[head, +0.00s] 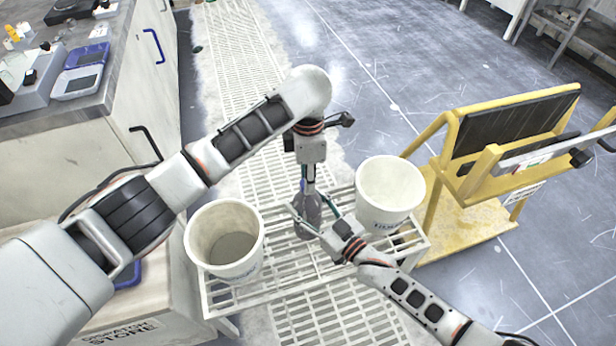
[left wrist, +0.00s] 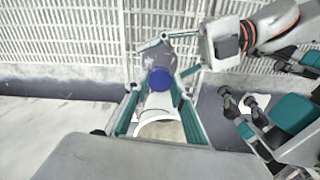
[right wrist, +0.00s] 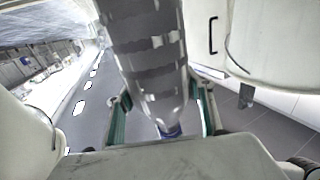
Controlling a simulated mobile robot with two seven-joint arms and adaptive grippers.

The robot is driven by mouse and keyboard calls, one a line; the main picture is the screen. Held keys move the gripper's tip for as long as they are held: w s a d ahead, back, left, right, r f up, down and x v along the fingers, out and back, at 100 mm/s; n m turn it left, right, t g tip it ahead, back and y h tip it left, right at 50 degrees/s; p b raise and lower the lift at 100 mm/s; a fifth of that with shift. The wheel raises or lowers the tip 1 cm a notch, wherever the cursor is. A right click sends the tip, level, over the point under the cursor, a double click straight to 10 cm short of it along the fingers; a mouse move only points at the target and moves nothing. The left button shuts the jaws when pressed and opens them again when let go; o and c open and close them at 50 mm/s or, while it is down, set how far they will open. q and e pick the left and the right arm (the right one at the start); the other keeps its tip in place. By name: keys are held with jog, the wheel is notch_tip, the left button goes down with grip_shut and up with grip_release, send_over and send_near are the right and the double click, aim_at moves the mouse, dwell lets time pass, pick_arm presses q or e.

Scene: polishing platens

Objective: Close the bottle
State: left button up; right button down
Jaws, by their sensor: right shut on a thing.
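The bottle (head: 308,212) is grey and see-through and stands upright over the white slatted rack between two white buckets. A blue cap (left wrist: 160,79) is at its top in the left wrist view; whether it is tight I cannot tell. My right gripper (head: 318,222) reaches in from the lower right and is shut on the bottle's body. In the right wrist view the bottle (right wrist: 145,50) runs between its fingers, with blue at the lower end. My left gripper (head: 308,186) points down from above the bottle. Its fingers (left wrist: 160,90) are apart on either side of the cap.
One white bucket (head: 225,212) stands left of the bottle, another (head: 388,185) close on its right. The white slatted rack (head: 285,285) lies under them. A yellow stand (head: 470,215) is at the right. A bench with instruments (head: 105,95) is at the left. Floor behind is open.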

pick_arm(q)
jog(key=o, duration=0.4)
jog(key=shift+r, duration=0.1)
jog(key=shift+r, duration=2.2)
